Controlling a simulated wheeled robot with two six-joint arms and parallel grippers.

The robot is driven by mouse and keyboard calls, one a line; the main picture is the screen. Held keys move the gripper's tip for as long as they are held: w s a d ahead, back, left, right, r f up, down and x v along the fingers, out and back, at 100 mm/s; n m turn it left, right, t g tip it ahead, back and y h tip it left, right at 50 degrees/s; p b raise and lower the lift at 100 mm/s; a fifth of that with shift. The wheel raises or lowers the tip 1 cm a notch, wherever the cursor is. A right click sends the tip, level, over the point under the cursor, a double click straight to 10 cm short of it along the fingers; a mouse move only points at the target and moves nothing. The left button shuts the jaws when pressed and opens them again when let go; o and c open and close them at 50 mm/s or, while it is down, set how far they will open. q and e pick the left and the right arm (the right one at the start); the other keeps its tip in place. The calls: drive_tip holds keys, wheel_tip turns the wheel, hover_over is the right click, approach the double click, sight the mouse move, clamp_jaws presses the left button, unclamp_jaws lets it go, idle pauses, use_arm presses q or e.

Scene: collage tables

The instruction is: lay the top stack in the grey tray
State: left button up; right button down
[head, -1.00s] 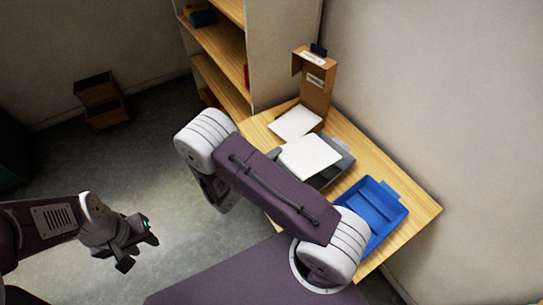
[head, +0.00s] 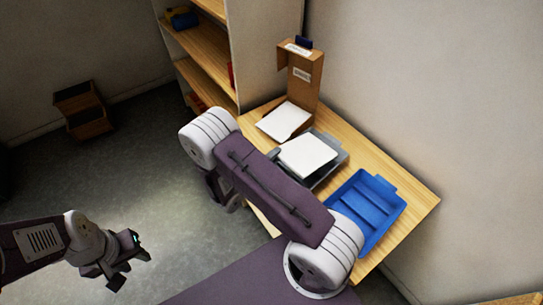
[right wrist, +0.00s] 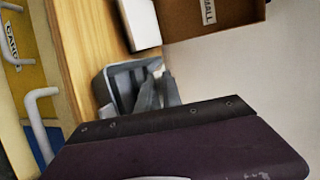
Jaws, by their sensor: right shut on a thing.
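A white stack (head: 308,153) is over the grey tray (head: 341,159) on the wooden table in the head view. I cannot tell whether it touches the tray floor. My right gripper (head: 274,154) is shut on the stack's left edge, mostly hidden behind my arm. In the right wrist view its fingers (right wrist: 158,92) are over the grey tray (right wrist: 103,88), and only a pale sliver of the stack shows. Another white stack (head: 284,120) lies at the cardboard box (head: 305,80). My left gripper (head: 130,268) is open and empty over the floor.
A blue tray (head: 370,205) lies at the table's near right, close to the grey tray. The cardboard box stands at the back against the wall. A shelf unit (head: 205,45) rises beyond the table's left end. A brown crate (head: 85,110) sits on the floor.

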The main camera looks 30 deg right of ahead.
drive_tip(key=shift+w+d+f+b, duration=0.1)
drive_tip(key=shift+d+f+b, duration=0.4)
drive_tip(key=shift+f, duration=0.3)
drive_tip(key=shift+w+d+f+b, duration=0.1)
drive_tip(key=shift+d+f+b, duration=0.35)
drive_tip(key=shift+f, duration=0.35)
drive_tip(key=shift+a, duration=0.1)
drive_tip(key=c, duration=1.4)
unclamp_jaws()
drive_tip(key=shift+c, duration=0.2)
drive_tip(key=o, duration=0.4)
